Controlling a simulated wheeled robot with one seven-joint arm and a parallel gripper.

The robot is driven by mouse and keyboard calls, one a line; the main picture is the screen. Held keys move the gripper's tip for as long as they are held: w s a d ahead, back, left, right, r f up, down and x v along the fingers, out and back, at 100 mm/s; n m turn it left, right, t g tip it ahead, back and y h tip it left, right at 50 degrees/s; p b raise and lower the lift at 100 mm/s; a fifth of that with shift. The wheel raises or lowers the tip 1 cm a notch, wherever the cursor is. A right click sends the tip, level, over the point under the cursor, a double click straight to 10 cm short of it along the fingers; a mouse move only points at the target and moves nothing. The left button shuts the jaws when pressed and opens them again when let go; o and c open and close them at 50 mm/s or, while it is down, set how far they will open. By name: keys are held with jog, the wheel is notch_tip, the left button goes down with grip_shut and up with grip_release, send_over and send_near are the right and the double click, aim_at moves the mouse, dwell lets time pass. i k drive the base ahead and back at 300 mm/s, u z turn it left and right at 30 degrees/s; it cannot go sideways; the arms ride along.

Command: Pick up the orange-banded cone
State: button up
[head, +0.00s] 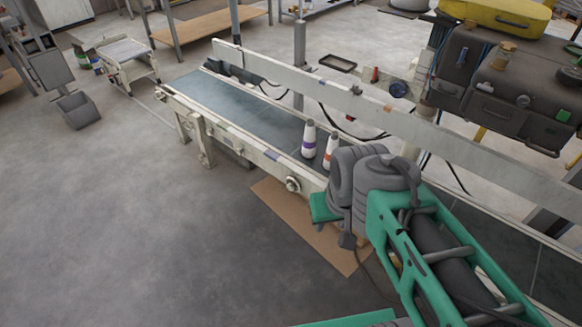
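The orange-banded cone (331,148) is white and stands upright on the dark conveyor belt (228,101). Its lower right side is close to or partly behind my arm's grey joints in this view. A second white cone with a purple band (309,141) stands upright just to its left. My arm reaches in from the lower right, and its end, my gripper (324,212), shows as a green part beside the belt's near rail, below the cones in the picture. The fingers cannot be made out, and I see nothing held.
Pale rails (370,112) run along both sides of the belt. A brown sheet (298,219) lies on the floor beside the conveyor. A dark machine with a yellow case (508,17) on top stands at the upper right.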

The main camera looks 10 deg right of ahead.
aim_at(333, 139)
jog(key=u, duration=0.45)
jog(key=i, duration=1.6)
jog(key=z, duration=0.35)
